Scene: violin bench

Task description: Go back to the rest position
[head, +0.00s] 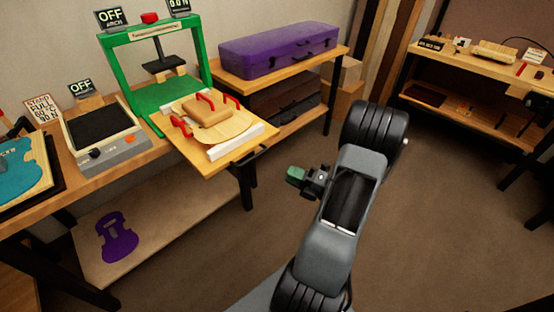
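My gripper (296,175) is at the end of my arm in the middle of the head view, over the floor to the right of the workbench. It is small and seen from behind and above, and a green part shows at its end. I cannot tell whether its fingers are open or shut, or whether the green part belongs to it. My gripper is apart from the bench and touches nothing that I can see.
The workbench (57,185) on the left holds a green press (101,71), a hot plate (106,140) and a clamped wooden piece (224,125). A purple case (277,50) lies on a table behind. Another bench (467,59) stands at right. The floor (430,200) right of my arm is clear.

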